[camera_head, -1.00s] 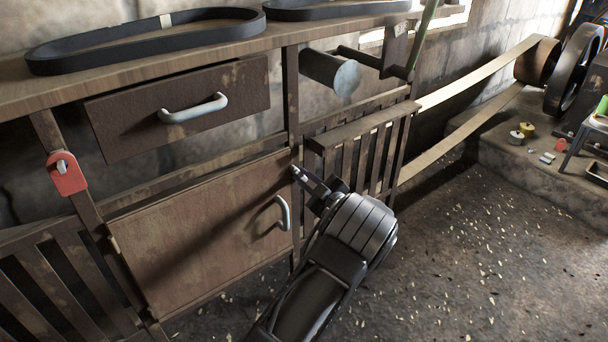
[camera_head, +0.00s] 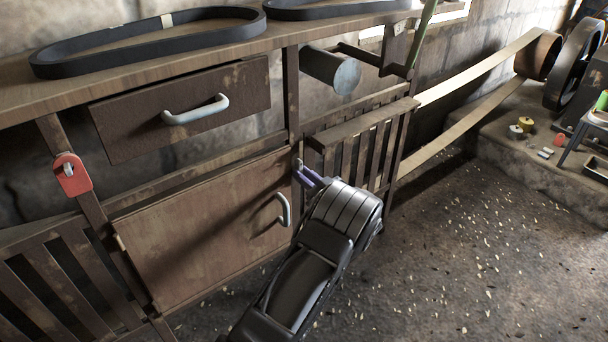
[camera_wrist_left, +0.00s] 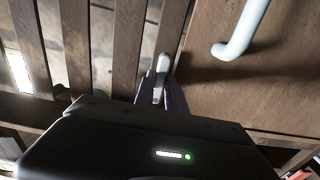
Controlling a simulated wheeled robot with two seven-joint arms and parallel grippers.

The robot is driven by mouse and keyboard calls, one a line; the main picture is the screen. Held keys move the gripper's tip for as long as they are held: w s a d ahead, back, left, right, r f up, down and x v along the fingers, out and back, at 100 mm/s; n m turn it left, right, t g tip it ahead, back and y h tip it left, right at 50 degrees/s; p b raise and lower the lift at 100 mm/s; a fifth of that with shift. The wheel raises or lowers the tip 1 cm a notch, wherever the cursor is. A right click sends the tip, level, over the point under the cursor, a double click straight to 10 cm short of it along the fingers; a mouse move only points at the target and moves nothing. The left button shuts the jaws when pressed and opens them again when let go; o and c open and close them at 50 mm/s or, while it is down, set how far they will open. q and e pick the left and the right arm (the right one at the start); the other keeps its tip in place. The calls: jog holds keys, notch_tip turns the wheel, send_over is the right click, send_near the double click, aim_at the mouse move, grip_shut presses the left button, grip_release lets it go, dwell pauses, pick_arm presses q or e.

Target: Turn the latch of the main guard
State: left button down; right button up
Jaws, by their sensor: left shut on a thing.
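The main guard (camera_head: 362,133) is a brown slatted wooden frame right of the bench post. Its latch (camera_head: 299,163) is a small pale grey piece on that post, and only its tip shows in the head view. In the left wrist view the latch (camera_wrist_left: 162,66) sticks out between my fingers. My left gripper (camera_head: 309,177), with purple fingers, is shut on the latch; in the wrist view the gripper (camera_wrist_left: 160,95) hides the latch's lower part. My right gripper is not in view.
Left of the post are a closed cabinet door (camera_head: 205,225) with a grey handle (camera_head: 284,209) and a drawer (camera_head: 185,105) above. A grey cylinder (camera_head: 335,73) juts out above the guard. A wide belt (camera_head: 470,70) runs right.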

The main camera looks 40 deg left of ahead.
pick_arm(q)
jog(key=c, duration=1.4)
grip_release()
jog(key=v, duration=0.7)
jog(key=shift+s+d+p, duration=0.15)
jog(key=shift+d+p, duration=0.2)
jog(key=shift+d, duration=0.05)
